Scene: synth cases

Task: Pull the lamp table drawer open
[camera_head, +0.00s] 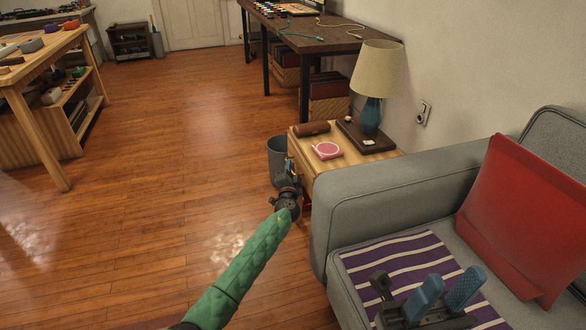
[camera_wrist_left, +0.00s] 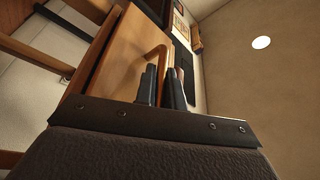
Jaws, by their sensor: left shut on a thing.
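The lamp table (camera_head: 305,158) is a light wooden stand beside the sofa's arm. Its drawer front (camera_wrist_left: 122,52) shows in the left wrist view, with a curved copper-coloured handle (camera_wrist_left: 152,54). My left gripper (camera_head: 287,178), on the green-sleeved arm, is at the table's front. In the left wrist view its two dark fingers (camera_wrist_left: 163,85) are closed on the handle. The drawer front is mostly hidden in the head view, and I cannot tell how far it stands out. My right gripper (camera_head: 453,283) has blue fingers spread apart and empty, above the striped purple cloth.
A lamp (camera_head: 370,90), a dark book (camera_head: 366,138), a pink item (camera_head: 327,150) and a brown case (camera_head: 311,129) are on the table. A grey bin (camera_head: 277,158) stands close by the left gripper. The grey sofa (camera_head: 375,190) borders the right. Open wooden floor (camera_head: 160,200) lies left.

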